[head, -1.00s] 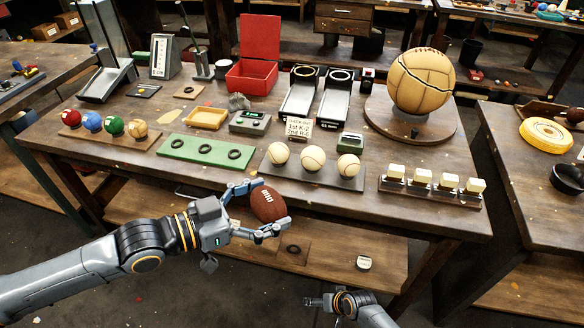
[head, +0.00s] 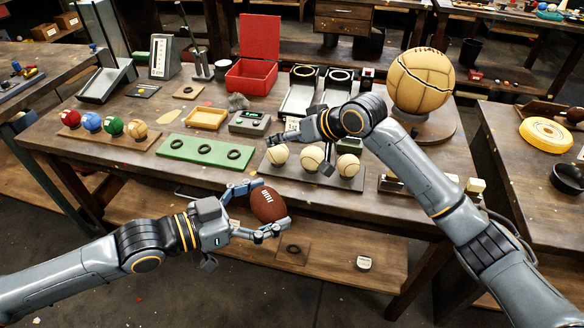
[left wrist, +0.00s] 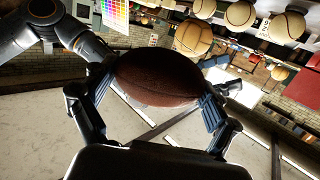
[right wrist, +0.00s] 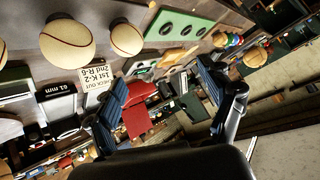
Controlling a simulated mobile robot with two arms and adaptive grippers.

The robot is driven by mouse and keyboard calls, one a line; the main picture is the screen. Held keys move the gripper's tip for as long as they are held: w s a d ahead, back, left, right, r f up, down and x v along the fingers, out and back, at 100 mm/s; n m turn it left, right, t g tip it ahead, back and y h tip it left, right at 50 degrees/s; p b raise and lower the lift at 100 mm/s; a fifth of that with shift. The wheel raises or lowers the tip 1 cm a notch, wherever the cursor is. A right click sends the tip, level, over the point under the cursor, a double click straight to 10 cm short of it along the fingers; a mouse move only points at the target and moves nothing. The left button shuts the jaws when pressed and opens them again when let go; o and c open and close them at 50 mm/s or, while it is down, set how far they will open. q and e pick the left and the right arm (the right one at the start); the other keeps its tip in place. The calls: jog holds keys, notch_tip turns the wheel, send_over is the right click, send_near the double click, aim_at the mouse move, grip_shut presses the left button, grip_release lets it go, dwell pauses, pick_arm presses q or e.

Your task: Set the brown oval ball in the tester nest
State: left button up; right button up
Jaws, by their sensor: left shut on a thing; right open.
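The brown oval ball (head: 268,205), a football with white laces, is held in my left gripper (head: 262,208) in front of the table's near edge. In the left wrist view the ball (left wrist: 158,78) lies crosswise between the two fingers. My right gripper (head: 278,134) is open over the table, behind the white balls; its fingers also show apart and empty in the right wrist view (right wrist: 168,90). I cannot tell for sure which fixture is the tester nest; a grey box with a green display (head: 250,122) stands near the right gripper.
A green board (head: 205,150) with several black rings lies left of the right gripper. White balls (head: 312,158) stand on a dark tray beneath my right arm. A red open box (head: 252,75) stands behind. A large tan ball (head: 420,80) is at the back right.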

notch_tip(320, 180, up, 6)
pick_arm(q)
jog(key=shift+s+a+r, duration=0.1)
jog(key=shift+a, duration=0.05)
pick_arm(e)
jog(key=n+g+h, duration=0.1)
jog(key=g+h, duration=0.2)
jog(key=g, duration=0.1)
send_near(271, 198)
jog(key=x, duration=1.2)
jog(key=shift+a+f, duration=0.1)
jog(key=shift+f, duration=0.25)
jog(key=c, duration=1.3)
pick_arm(q)
jog(key=o, duration=1)
